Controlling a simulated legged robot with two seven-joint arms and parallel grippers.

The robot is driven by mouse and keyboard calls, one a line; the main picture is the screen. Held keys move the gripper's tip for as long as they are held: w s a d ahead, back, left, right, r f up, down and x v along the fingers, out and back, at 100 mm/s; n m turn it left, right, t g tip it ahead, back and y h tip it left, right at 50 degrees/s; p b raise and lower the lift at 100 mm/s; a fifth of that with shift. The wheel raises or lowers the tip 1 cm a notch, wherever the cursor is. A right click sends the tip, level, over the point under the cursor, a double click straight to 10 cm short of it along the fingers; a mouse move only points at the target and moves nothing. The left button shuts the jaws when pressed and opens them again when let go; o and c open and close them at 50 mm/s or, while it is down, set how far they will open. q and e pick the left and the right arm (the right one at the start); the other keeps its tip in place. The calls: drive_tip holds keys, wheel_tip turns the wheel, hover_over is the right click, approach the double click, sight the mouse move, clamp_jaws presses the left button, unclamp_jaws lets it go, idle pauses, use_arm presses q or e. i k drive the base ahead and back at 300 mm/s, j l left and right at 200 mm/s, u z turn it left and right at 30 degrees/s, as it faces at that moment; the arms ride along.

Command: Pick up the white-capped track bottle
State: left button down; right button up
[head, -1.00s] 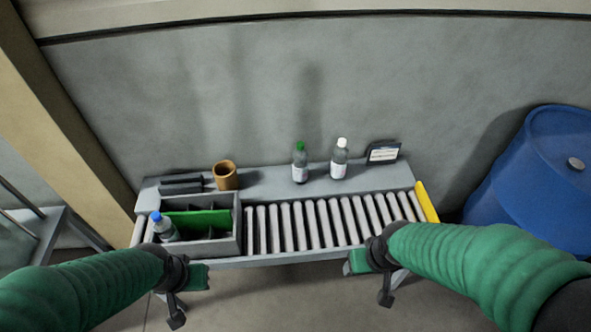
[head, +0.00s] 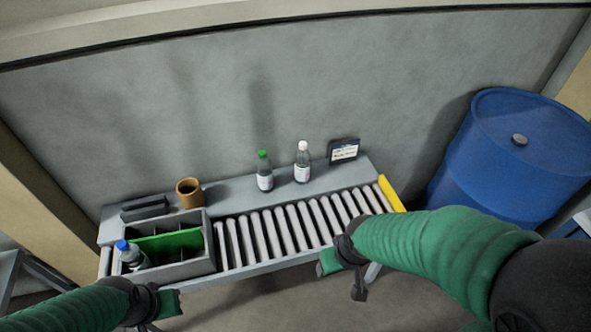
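The white-capped bottle (head: 302,163) stands upright on the grey ledge behind the rollers, with a white label around it. A green-capped bottle (head: 264,172) stands upright just left of it. My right gripper (head: 326,264) is in front of the conveyor's near edge, well short of the white-capped bottle; its finger opening is hard to make out. My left gripper (head: 166,306) is low in front of the divided crate, apart from everything; its opening is also unclear. I see no object in either gripper.
A grey divided crate (head: 203,263) at the left holds a blue-capped bottle (head: 131,255) and a green panel. A brown cup (head: 189,192) and a label display (head: 344,151) stand on the ledge. The rollers (head: 270,233) are bare. A blue drum (head: 500,165) stands right.

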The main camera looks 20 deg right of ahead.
sight(302, 161)
drive_tip(key=i+l, duration=0.3)
drive_tip(key=l, duration=0.15)
drive_tip(key=i+l, duration=0.3)
drive_tip(key=l, duration=0.2)
drive_tip(key=i+l, duration=0.25)
drive_tip(key=l, duration=0.2)
